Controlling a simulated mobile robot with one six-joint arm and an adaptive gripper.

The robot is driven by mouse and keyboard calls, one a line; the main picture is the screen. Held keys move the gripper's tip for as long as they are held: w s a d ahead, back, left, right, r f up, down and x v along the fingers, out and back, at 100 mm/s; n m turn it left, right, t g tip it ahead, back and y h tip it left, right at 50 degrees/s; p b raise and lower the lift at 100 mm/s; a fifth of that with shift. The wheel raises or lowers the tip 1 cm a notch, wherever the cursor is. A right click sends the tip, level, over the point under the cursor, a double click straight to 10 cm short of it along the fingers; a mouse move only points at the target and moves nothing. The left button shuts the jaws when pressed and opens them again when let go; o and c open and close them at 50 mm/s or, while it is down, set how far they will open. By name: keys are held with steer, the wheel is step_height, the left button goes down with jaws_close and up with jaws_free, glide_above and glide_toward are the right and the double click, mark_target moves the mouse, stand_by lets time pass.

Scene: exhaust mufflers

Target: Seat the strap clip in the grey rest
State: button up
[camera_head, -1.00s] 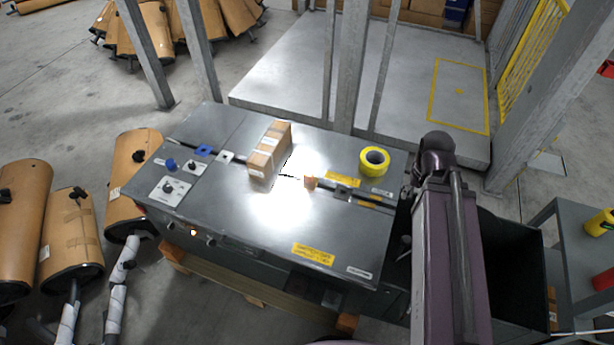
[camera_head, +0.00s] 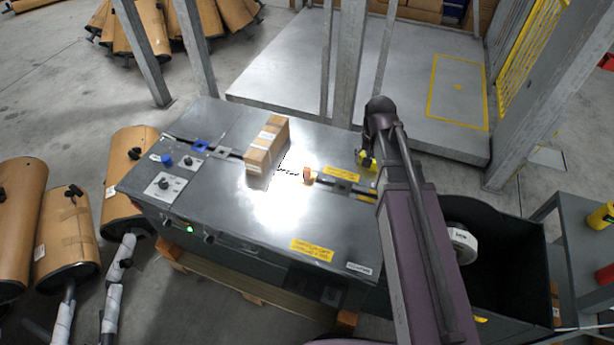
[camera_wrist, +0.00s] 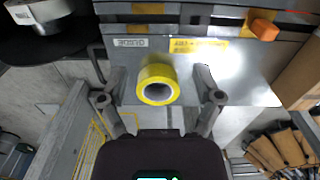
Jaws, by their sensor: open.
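A small orange block (camera_head: 309,175), which may be the strap clip, sits at the slot across the grey machine top; it also shows in the wrist view (camera_wrist: 264,28). A dark grey square piece (camera_head: 341,186) lies on the slot line right of it, also in the wrist view (camera_wrist: 196,14); I cannot tell if it is the grey rest. My gripper (camera_wrist: 160,97) is open and empty, its fingers apart on either side of a yellow tape roll (camera_wrist: 157,84) in the wrist view. In the head view my arm mostly hides that roll (camera_head: 368,161).
A cardboard box (camera_head: 267,145) stands on the machine top (camera_head: 225,205), left of the orange block. A dark bin (camera_head: 510,265) with a white roll (camera_head: 461,243) is at right. Grey posts (camera_head: 349,70) rise behind the machine. Wrapped mufflers (camera_head: 68,235) stand left.

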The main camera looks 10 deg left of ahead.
steer(key=b, duration=0.2)
glide_above(307, 169)
step_height(307, 169, down, 3)
steer(key=shift+w+r+m, duration=0.2)
steer(key=shift+w+m, duration=0.05)
steer(key=shift+m, duration=0.15)
steer(key=shift+d, duration=0.1)
step_height(307, 169, down, 9)
steer(key=b, duration=0.8)
steer(key=shift+r+b, duration=0.2)
steer(key=shift+b, duration=0.2)
steer(key=shift+f, duration=0.1)
steer(key=f+b, duration=0.5)
steer(key=shift+s, duration=0.2)
